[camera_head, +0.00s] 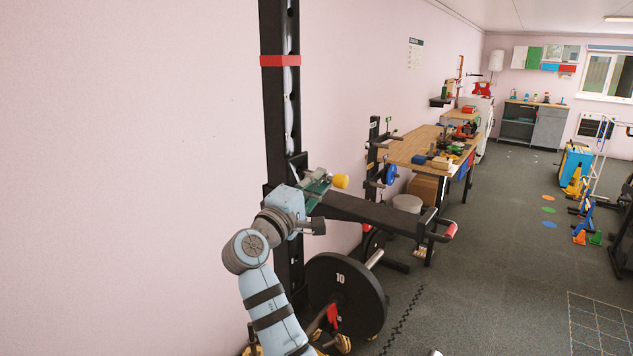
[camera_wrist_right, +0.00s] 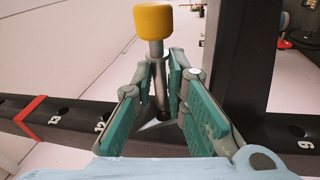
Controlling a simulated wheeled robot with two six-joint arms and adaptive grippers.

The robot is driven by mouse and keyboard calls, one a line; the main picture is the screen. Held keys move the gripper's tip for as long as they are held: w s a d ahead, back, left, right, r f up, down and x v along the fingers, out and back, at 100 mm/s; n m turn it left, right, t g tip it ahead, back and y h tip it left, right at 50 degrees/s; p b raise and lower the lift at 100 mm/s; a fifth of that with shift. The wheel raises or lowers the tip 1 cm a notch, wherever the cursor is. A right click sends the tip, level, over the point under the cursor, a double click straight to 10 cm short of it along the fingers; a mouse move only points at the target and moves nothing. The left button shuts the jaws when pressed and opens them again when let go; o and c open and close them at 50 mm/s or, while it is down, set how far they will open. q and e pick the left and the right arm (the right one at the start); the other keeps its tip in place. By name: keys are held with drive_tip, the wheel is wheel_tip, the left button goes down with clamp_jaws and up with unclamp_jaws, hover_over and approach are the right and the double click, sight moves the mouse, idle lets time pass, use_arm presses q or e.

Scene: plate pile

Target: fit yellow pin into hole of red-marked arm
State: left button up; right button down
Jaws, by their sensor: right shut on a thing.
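The yellow pin (camera_head: 341,181) has a yellow knob and a metal shaft. My right gripper (camera_head: 320,186) is shut on its shaft, in front of the black upright. In the right wrist view the yellow knob (camera_wrist_right: 156,20) sticks out beyond the green finger pads of my right gripper (camera_wrist_right: 166,85). The pin's far tip is hidden, so I cannot tell whether it is in a hole. The black arm with a red end (camera_head: 400,218) reaches out to the right from the upright, just below the gripper. It also shows in the right wrist view (camera_wrist_right: 243,50). My left gripper is out of view.
The upright (camera_head: 274,110) has a column of holes and a red band (camera_head: 281,60) high up. Its numbers 13, 12 and 9 show in the wrist view. A black weight plate (camera_head: 345,298) sits low beside it.

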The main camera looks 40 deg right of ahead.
sight(305, 174)
drive_tip(key=shift+w+a+b, duration=0.3)
drive_tip(key=shift+w+b, duration=0.25)
drive_tip(key=shift+w, duration=0.4)
drive_tip(key=shift+w+a+b, duration=0.3)
drive_tip(key=shift+w+b, duration=0.25)
drive_tip(key=shift+w, duration=0.4)
drive_tip(key=c, duration=1.5)
unclamp_jaws()
drive_tip(key=shift+r, duration=0.1)
drive_tip(key=shift+s+a+f, duration=0.1)
drive_tip(key=shift+a+f, duration=0.1)
drive_tip(key=shift+a, duration=0.15)
drive_tip(key=v, duration=0.7)
drive_tip(key=shift+s+d+r, duration=0.1)
drive_tip(key=shift+s+r, duration=0.05)
drive_tip(key=shift+r, duration=0.1)
